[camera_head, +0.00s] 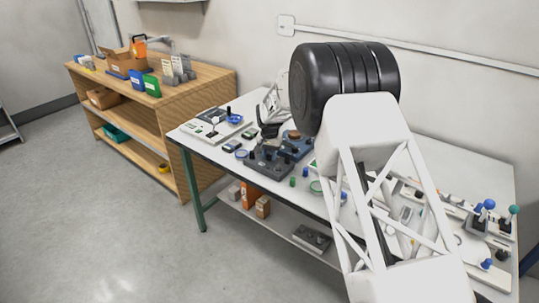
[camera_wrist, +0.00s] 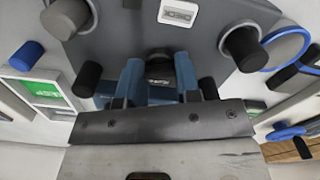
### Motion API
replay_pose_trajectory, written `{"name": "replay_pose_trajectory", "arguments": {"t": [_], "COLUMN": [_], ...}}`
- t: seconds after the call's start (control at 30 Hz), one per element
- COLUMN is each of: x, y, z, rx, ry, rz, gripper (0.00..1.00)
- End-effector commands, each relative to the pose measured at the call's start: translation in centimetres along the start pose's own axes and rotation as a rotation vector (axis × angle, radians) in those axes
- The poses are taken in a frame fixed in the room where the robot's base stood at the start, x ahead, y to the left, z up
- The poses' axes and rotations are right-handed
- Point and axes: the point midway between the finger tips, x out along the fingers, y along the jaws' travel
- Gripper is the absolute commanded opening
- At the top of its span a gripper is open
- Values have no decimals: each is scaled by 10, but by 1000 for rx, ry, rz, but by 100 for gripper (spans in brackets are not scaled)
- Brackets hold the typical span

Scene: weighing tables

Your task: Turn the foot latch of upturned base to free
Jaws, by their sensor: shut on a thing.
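The upturned base, a dark grey plate (camera_wrist: 120,35) with round feet at its corners, fills the upper middle of the wrist view. A dark grey base with black feet (camera_head: 268,168), which looks like the same one, lies on the table in the head view. My gripper (camera_wrist: 160,78) has blue fingers on both sides of a dark round knob (camera_wrist: 160,62) at the base's near edge, and is shut on it. This knob appears to be the foot latch; its turned position cannot be read. In the head view I cannot clearly make out my fingertips.
A blue base (camera_head: 296,147) lies just behind the grey one. Small green and blue pieces stand close by on the white table (camera_head: 225,158). A panel with blue and green ball knobs (camera_head: 489,204) is at the right. A wooden shelf (camera_head: 205,92) stands at the left.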

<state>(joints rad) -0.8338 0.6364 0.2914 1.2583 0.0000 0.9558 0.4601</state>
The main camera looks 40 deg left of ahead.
Motion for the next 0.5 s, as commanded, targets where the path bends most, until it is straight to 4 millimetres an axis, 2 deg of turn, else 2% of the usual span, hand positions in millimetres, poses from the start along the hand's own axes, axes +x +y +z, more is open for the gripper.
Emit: {"name": "replay_pose_trajectory", "arguments": {"t": [0.2,0.5], "x": [-1,-2], "y": [0,0], "z": [0,-1], "rx": [184,346], "ry": [1,2], "rz": [0,-1], "gripper": [7,7]}}
